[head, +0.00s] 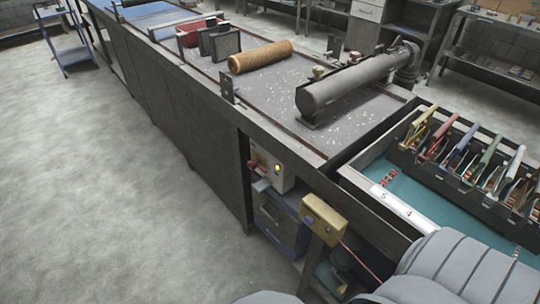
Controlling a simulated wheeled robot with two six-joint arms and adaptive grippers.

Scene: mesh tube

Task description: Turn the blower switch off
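A pale switch box (280,170) is fixed to the front of the bench near its right end, with a small yellow spot on its face. I cannot tell for sure which of the two is the blower switch. A greenish round machine (334,278), possibly the blower, sits low under the bench, partly hidden. Neither of my grippers shows.
The long bench (275,115) carries a grey cylinder (355,83) and an orange-brown mesh tube (260,56). A tray (372,208) with several coloured-handled tools is at right. A blue box (280,222) sits under the bench.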

